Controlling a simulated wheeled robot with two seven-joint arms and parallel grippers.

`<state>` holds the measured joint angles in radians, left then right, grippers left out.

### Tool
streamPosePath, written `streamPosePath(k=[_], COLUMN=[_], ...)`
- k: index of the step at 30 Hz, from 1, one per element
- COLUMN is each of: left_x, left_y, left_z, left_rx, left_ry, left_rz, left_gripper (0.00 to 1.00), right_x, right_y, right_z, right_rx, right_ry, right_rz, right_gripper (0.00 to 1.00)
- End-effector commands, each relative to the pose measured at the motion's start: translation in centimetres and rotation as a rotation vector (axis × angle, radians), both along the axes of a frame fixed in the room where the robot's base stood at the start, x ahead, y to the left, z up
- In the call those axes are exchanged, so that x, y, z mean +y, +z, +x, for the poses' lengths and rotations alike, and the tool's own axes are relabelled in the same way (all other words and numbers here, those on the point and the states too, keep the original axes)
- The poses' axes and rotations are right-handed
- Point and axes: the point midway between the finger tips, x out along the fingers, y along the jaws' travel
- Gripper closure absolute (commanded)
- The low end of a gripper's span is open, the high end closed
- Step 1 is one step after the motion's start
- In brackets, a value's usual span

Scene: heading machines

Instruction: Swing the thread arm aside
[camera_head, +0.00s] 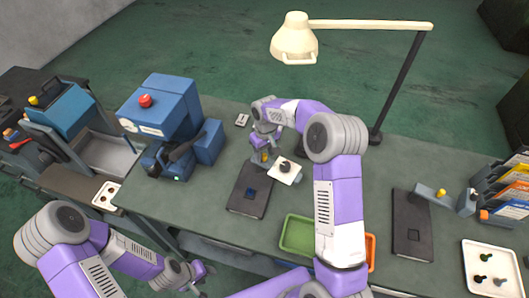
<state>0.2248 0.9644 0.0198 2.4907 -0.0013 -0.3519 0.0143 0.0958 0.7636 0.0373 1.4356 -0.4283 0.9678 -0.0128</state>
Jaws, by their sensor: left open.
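A dark flat station (249,188) with a small blue square on it lies on the table left of centre. At its back is a short grey arm with a yellow-orange knob (264,157). I cannot tell for sure that this is the thread arm. My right gripper (266,146) is directly above this knob, close to it. Its fingers are small and partly hidden, so I cannot see whether they grip or touch the knob. A white square plate (293,173) with a dark piece is just right of it. My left gripper (205,280) is open and empty, low in front of the table.
A similar dark station (412,230) with a grey arm and yellow knob (441,192) is at the right. A blue machine (165,108), green tray (297,234), lamp (296,40), white parts tray (491,270) and coloured rack (508,188) stand around.

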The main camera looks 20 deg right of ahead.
Motion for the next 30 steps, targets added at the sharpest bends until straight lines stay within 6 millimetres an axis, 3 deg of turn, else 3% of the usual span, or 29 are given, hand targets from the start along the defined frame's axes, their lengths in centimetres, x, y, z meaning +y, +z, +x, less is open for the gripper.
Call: streamPosePath(k=[7, 19, 30], left_x=[0.0, 0.0, 0.0], left_y=[0.0, -0.1, -0.1], left_z=[0.0, 0.0, 0.0], left_rx=[0.0, 0.0, 0.0], left_ry=[0.0, 0.0, 0.0], left_rz=[0.0, 0.0, 0.0], left_gripper=[0.57, 0.57, 0.57], right_x=[0.0, -0.2, -0.2], right_y=[0.8, 6.9, 7.6], right_z=[0.0, 0.1, 0.0], right_rx=[0.0, -0.002, 0.001], right_ry=[-0.001, 0.0, 0.0], right_rz=[0.0, -0.001, 0.0], right_gripper=[0.52, 0.52, 0.52])
